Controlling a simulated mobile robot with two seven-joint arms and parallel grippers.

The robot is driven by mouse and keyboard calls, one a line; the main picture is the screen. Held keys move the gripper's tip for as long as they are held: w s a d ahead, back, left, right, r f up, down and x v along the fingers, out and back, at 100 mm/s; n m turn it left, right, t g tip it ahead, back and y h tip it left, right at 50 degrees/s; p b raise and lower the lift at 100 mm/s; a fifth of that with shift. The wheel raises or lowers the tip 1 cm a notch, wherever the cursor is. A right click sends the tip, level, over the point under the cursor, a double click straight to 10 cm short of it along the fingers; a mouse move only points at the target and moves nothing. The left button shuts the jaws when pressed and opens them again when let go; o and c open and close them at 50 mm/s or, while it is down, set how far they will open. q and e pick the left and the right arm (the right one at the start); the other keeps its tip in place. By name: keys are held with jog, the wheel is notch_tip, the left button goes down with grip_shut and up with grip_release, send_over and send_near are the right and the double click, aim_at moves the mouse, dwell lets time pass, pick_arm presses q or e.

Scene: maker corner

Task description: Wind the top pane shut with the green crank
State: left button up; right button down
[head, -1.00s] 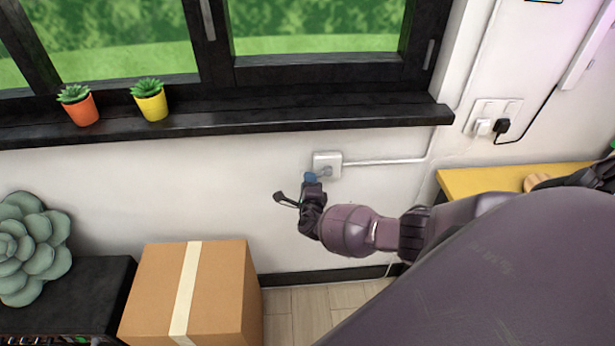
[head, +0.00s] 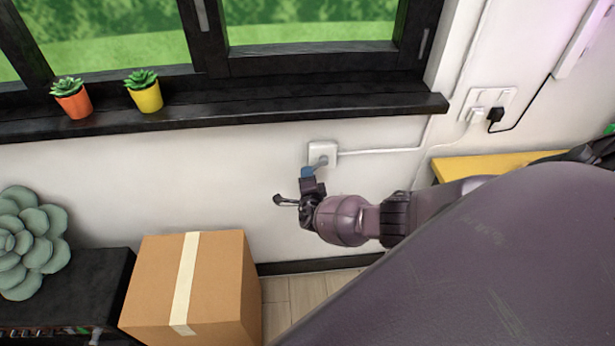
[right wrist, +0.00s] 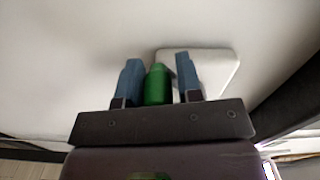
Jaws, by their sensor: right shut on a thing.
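The green crank (right wrist: 157,85) shows in the right wrist view as a green knob between the two blue fingers of my right gripper (right wrist: 158,62). The gripper is shut on it. In the head view my right gripper (head: 307,173) is just below the white crank box (head: 322,151) on the wall, and the green knob is hidden there. The box also shows behind the fingers in the right wrist view (right wrist: 220,70). The lower part of the window (head: 310,35) is in the head view; I cannot tell the top pane's position. My left gripper is not in view.
A black sill (head: 220,112) with an orange pot (head: 75,104) and a yellow pot (head: 148,98) juts out above the gripper. A cardboard box (head: 215,285) stands at lower left. A yellow surface (head: 470,168) and wall sockets (head: 490,103) are at right.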

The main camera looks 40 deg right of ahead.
jog(key=shift+s+d+f, duration=0.15)
jog(key=shift+s+f, duration=0.2)
jog(key=shift+f, duration=0.05)
jog(key=c, duration=1)
grip_release()
jog(key=shift+c, duration=0.2)
jog(key=shift+o, duration=0.8)
jog(key=shift+d, duration=0.1)
jog(key=shift+r, duration=0.15)
jog(key=shift+w, duration=0.1)
